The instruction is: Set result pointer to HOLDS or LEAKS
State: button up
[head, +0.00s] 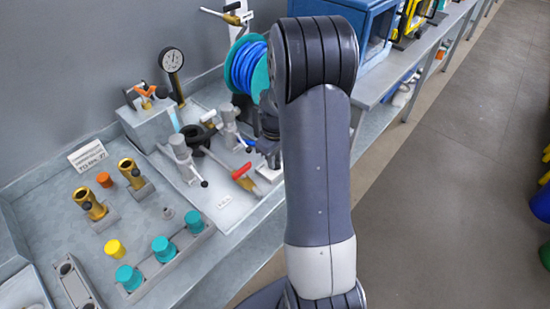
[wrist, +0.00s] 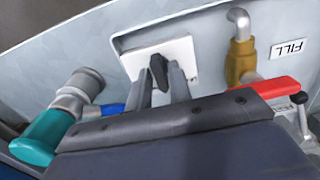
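The result pointer (wrist: 158,68) is a small black knob on a white plate (wrist: 133,66), seen in the wrist view. It points roughly up and down the picture, leaning slightly. My gripper (wrist: 160,80) has its two grey fingers on either side of the pointer, close to it. I cannot tell whether they press on it or only straddle it. No HOLDS or LEAKS lettering is readable. In the head view the pointer and my fingertips are hidden behind my arm.
A teal-ended fitting (wrist: 45,135) is at left. The head view shows a dial gauge (head: 172,61), blue hose reel (head: 245,68) and teal-capped rack (head: 150,268).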

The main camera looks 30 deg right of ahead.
grip_shut()
jog(key=m+b, duration=0.1)
jog(key=m, duration=0.2)
jog(key=shift+m, duration=0.4)
jog(key=shift+m+b, duration=0.65)
jog(key=shift+m, duration=1.35)
jog(key=shift+o, duration=1.6)
grip_release()
notch_tip(320, 180, up, 11)
jog(key=shift+b, duration=0.35)
